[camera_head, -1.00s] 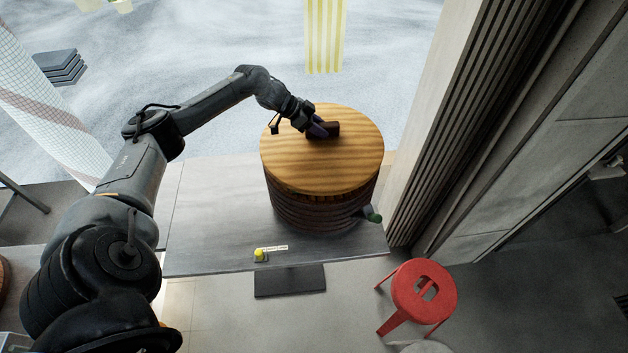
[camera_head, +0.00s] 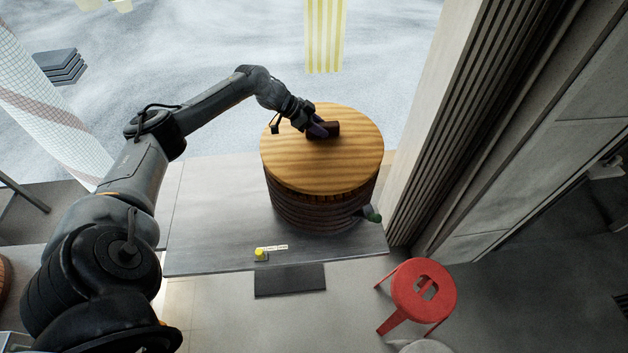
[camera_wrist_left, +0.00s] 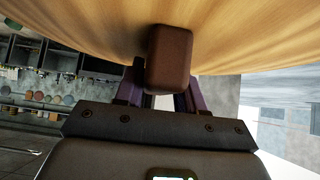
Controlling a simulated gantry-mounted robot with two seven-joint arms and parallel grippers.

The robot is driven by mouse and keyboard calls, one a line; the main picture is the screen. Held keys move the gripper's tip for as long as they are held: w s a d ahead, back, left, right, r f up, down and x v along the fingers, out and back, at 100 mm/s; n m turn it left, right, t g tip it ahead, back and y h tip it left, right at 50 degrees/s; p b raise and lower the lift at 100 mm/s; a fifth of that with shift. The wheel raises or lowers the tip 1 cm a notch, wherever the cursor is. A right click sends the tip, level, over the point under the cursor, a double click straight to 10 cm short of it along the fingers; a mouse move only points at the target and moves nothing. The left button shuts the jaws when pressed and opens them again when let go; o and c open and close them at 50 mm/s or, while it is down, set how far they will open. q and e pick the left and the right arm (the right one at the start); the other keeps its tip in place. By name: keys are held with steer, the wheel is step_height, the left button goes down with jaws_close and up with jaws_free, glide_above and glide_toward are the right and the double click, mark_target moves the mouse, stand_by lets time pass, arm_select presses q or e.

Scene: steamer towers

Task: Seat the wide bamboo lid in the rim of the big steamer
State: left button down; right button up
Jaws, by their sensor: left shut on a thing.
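The wide bamboo lid (camera_head: 325,165) is a round, light wooden disc with a dark brown block handle (camera_head: 326,130). It lies over the top of the big steamer (camera_head: 315,212), a dark banded round body on the table. Whether the lid sits inside the rim or only on it, I cannot tell. My left gripper (camera_head: 318,127) is shut on the handle. In the left wrist view the handle (camera_wrist_left: 170,58) is between the fingers, and the lid's pale surface (camera_wrist_left: 230,30) fills the top. My right gripper is not in view.
The grey table (camera_head: 215,225) has free room left of the steamer. A small yellow object (camera_head: 261,255) with a label lies near its front edge. A red stool (camera_head: 423,290) stands on the floor at right.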

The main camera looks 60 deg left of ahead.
mark_target(319, 138)
arm_select(q)
steer(key=shift+w, duration=0.1)
steer(key=shift+f+b, duration=0.45)
steer(key=shift+f, duration=1)
steer(key=shift+f+b, duration=0.3)
steer(key=shift+b, duration=0.1)
stand_by(0.4)
steer(key=shift+f+b, duration=0.35)
steer(key=shift+f, duration=0.35)
stand_by(0.6)
